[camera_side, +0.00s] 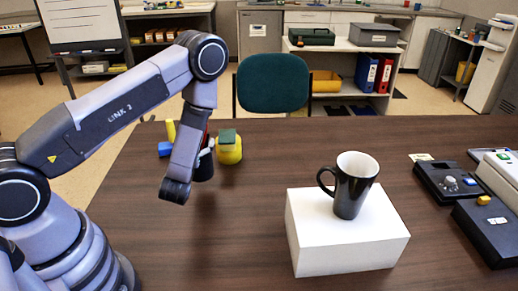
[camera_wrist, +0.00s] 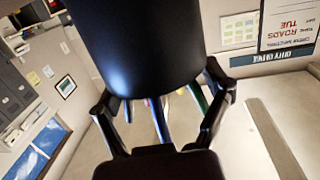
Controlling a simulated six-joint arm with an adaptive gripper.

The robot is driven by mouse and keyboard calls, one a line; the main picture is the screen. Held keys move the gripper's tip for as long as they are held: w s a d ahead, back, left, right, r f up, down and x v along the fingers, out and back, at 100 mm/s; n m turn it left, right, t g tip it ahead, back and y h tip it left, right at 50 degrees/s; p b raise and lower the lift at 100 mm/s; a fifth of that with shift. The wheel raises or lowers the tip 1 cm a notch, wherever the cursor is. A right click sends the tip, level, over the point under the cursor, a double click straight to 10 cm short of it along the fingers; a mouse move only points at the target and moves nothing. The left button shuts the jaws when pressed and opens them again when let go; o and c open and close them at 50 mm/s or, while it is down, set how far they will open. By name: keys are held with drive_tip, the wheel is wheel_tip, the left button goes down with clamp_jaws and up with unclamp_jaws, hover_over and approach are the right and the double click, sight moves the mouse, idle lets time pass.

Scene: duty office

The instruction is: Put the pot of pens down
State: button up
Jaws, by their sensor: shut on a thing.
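The pot of pens is a black pot, partly hidden behind my wrist in the side view (camera_side: 204,170). It fills the upper middle of the wrist view (camera_wrist: 150,45). A few coloured pens show near its edge in the wrist view. My gripper (camera_wrist: 165,100) has its fingers on both sides of the pot and is shut on it. In the side view my gripper (camera_side: 207,149) is mostly hidden by the wrist. I cannot tell whether the pot touches the table.
A black mug (camera_side: 356,187) stands on a white box (camera_side: 345,247) to the right. Yellow, blue and green items (camera_side: 229,150) lie close around the pot. Dark devices (camera_side: 450,182) sit at the right edge. The brown table (camera_side: 255,215) is clear between pot and box.

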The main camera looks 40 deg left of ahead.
drive_tip(key=s+a+r+n+g+y, duration=0.25)
drive_tip(key=s+n+g+y, duration=0.3)
drive_tip(key=s, duration=0.35)
wheel_tip(320, 180, down, 8)
drive_tip(key=g, duration=0.1)
drive_tip(key=shift+a+h, duration=0.3)
drive_tip(key=shift+h, duration=0.05)
drive_tip(key=shift+f, duration=0.1)
drive_tip(key=o, duration=1.1)
drive_tip(key=shift+o, duration=0.2)
